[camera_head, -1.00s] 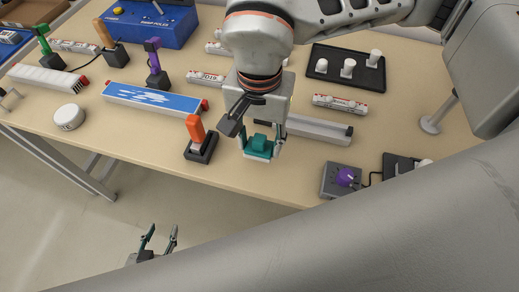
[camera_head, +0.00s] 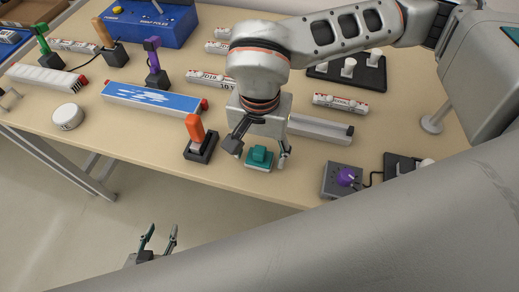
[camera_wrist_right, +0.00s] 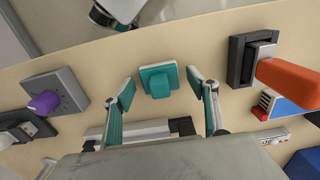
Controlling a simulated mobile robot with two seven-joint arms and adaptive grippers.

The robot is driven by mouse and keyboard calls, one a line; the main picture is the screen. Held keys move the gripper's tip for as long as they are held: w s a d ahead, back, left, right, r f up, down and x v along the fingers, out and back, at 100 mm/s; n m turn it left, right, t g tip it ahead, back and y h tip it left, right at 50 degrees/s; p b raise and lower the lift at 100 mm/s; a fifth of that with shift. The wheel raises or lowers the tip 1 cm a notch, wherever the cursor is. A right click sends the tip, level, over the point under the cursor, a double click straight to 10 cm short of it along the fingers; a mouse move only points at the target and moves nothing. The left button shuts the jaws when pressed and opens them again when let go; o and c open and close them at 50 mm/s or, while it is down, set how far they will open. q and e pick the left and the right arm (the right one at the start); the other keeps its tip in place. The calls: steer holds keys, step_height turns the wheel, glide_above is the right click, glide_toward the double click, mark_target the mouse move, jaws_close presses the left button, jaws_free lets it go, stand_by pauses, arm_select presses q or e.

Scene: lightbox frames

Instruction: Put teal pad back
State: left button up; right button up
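The teal pad (camera_head: 261,157), a square teal plate with a raised teal block and a pale lower edge, is near the table's front edge. It also shows in the right wrist view (camera_wrist_right: 158,83), where it appears level. My right gripper (camera_head: 262,157) is above and around it. In the wrist view the right gripper's (camera_wrist_right: 162,86) teal-lined fingers are spread, with a clear gap on both sides of the pad. My left gripper (camera_head: 161,232) is open and empty, below and in front of the table.
An orange-handled switch (camera_head: 196,133) stands just left of the pad. A grey box with a purple knob (camera_head: 344,178) is to the right. A grey rail (camera_head: 320,128) lies behind. A blue-topped bar (camera_head: 150,99) is further left. Bare table shows between pad and knob box.

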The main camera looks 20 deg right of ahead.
mark_target(260, 150)
step_height(260, 150, up, 12)
steer(key=shift+r+p, duration=0.2)
steer(key=shift+p, duration=0.1)
stand_by(0.5)
stand_by(0.4)
